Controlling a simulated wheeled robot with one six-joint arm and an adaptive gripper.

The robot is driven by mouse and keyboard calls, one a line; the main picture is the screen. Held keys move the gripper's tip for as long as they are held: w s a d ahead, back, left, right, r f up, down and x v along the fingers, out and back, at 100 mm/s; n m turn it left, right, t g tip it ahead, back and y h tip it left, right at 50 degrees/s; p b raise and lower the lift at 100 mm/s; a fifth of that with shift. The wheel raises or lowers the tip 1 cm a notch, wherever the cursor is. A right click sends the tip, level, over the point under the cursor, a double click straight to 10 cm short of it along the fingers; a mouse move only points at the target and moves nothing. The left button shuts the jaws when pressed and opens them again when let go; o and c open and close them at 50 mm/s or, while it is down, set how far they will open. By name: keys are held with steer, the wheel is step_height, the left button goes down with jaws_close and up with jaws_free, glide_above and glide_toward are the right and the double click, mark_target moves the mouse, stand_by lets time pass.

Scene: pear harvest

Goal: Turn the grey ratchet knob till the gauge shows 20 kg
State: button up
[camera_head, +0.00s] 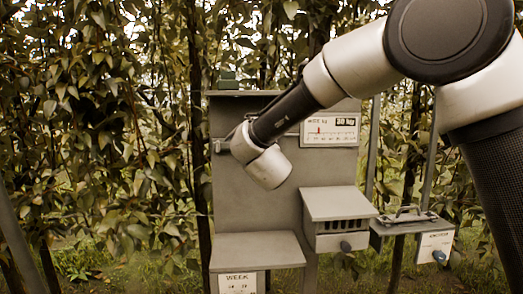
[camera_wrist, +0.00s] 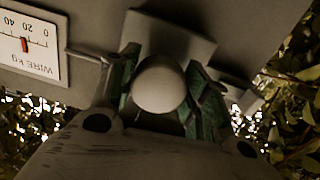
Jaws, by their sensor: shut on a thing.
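The knob (camera_wrist: 158,84) is a pale grey round cap on the board in the wrist view. The green-padded fingers of my gripper (camera_wrist: 160,98) are shut on it from both sides. In the head view my wrist hides the knob and fingers. The white gauge (camera_wrist: 30,42) shows upside down in the wrist view, marked "WIRE kg", with a red pointer near the 20 mark; I cannot read it exactly. In the head view the gauge (camera_head: 318,140) sits right of my wrist, with a small boxed sign that may read 30 kg.
The grey upright board (camera_head: 250,210) has a ledge (camera_head: 255,250) with a "WEEK" panel below. A slotted grey box (camera_head: 336,205) with a blue knob stands to its right. Beyond is a shelf with a handle (camera_head: 404,212) and another white panel. Leafy trees stand behind.

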steer(key=shift+f+n, duration=0.2)
steer(key=shift+n, duration=0.7)
steer(key=o, duration=1)
steer(key=shift+r, duration=0.1)
steer(key=s, duration=0.4)
steer(key=s+d, duration=0.1)
steer(key=s, duration=0.7)
steer(key=shift+d+r, duration=0.1)
steer(key=shift+d, duration=0.3)
